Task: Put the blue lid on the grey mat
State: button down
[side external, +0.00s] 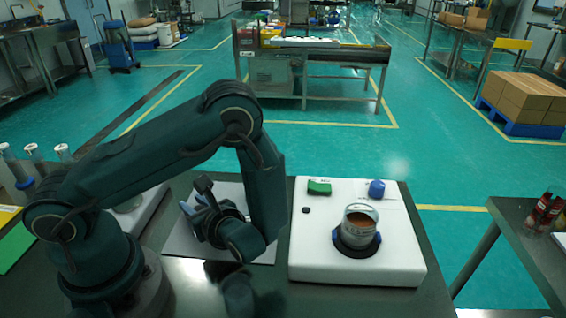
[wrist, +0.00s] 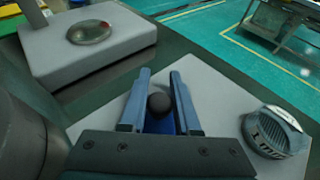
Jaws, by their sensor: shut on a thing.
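My gripper (wrist: 160,95) is shut on the blue lid (wrist: 160,125), whose dark round knob (wrist: 159,103) shows between the two blue-grey fingers. Most of the lid is hidden by the fingers and the gripper body. In the side view my gripper (side external: 200,196) is over the grey mat (side external: 180,243), with the fingers pointing to the upper left. The grey mat (wrist: 222,122) also spreads under and beyond the fingers in the wrist view. I cannot tell whether the lid touches the mat.
A ribbed round blue-grey piece (wrist: 275,132) lies on the mat, right of the fingers. A white machine (side external: 310,255) bears a jar with brown contents (side external: 359,222), a green block (side external: 319,187) and a blue knob (side external: 377,188). Another pale box (wrist: 95,55) stands upper left in the wrist view.

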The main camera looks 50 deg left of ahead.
jog(key=c, duration=0.6)
grip_release()
jog(key=shift+f, duration=0.1)
